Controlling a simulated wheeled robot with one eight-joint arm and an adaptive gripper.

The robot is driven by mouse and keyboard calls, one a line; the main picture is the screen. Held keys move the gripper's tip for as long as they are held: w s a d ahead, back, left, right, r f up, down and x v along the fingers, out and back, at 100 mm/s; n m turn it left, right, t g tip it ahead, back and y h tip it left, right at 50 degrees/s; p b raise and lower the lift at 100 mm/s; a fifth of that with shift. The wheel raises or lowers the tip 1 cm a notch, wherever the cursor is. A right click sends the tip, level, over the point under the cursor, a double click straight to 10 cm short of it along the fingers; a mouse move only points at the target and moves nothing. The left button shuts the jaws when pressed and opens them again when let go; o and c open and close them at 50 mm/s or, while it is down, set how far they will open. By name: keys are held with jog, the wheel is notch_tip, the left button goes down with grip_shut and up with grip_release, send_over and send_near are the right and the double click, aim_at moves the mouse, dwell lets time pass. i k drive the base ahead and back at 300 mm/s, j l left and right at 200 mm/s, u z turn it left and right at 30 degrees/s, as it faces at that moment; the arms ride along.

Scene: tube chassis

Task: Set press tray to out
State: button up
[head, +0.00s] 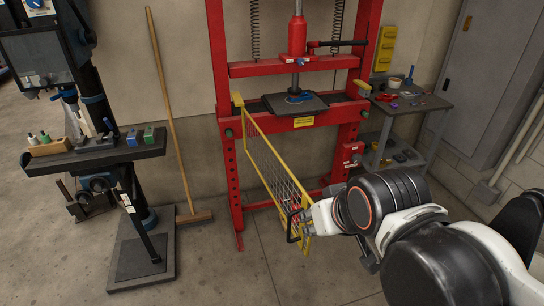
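A red shop press (222,90) stands in the middle of the head view. A dark flat plate, which looks like the press tray (312,103), lies on its bed under the ram, with a small blue item on it. A yellow-framed mesh guard (262,160) hangs from the press's left post and is swung out toward me. My gripper (300,220) is at the guard's free end, beside a dark handle (291,236). The fingers are small and partly hidden, so I cannot tell whether they grip the handle.
A drill press with a small tool shelf (120,148) stands at the left. A broom (165,100) leans on the wall. A small side table (420,104) and a grey cabinet (490,70) are at the right.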

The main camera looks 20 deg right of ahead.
aim_at(280, 103)
jog(key=i+z, duration=0.3)
jog(key=i, duration=0.2)
jog(key=i+j+z, duration=0.25)
jog(key=i, duration=0.2)
jog(key=l, duration=0.1)
